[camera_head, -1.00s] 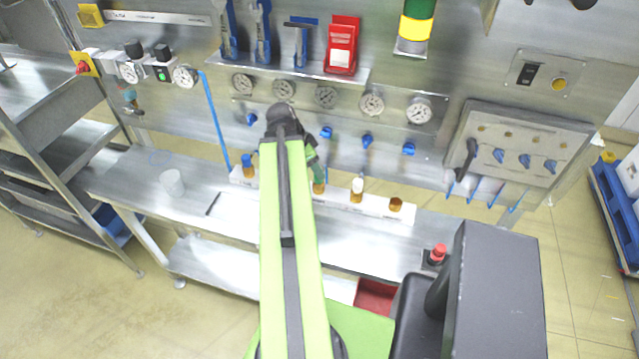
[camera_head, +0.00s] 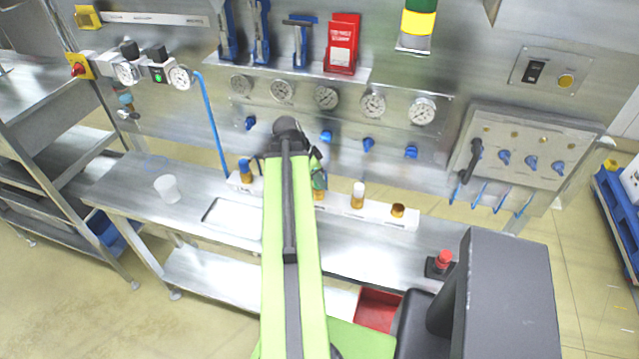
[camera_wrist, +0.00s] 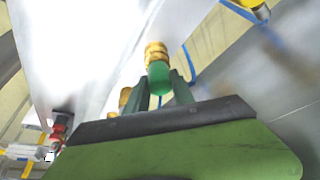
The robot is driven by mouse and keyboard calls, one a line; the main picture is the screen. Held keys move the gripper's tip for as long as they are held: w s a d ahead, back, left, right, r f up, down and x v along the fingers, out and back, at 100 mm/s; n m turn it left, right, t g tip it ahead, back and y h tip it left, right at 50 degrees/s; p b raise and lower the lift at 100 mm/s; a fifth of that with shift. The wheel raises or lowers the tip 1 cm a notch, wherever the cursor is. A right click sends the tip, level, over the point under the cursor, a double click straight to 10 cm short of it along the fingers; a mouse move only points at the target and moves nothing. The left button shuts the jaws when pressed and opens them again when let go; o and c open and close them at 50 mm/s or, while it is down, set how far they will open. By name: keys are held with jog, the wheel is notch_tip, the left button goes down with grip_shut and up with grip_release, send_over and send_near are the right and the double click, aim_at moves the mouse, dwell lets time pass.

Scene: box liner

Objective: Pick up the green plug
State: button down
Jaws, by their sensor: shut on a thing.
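The green plug (camera_wrist: 158,76) shows in the wrist view, with an amber ribbed piece (camera_wrist: 156,52) directly beyond it. My gripper (camera_wrist: 162,88) is shut on the green plug, one dark green finger on each side. In the head view, the green plug (camera_head: 319,181) shows just right of my arm, above an amber vial (camera_head: 319,195) in the white rack (camera_head: 378,212). My arm covers part of the rack and most of the gripper there. I cannot tell whether the plug is clear of the vial.
The rack also holds a blue-topped vial (camera_head: 246,171), a white-topped vial (camera_head: 357,195) and an open amber vial (camera_head: 398,210). A clear cup (camera_head: 167,188) stands left on the steel bench (camera_head: 120,185). Blue valve knobs (camera_head: 368,144) and gauges line the panel behind.

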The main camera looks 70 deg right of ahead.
dwell(0.3)
notch_tip(320, 180, up, 10)
jog(key=p, duration=1)
jog(key=shift+r, duration=0.15)
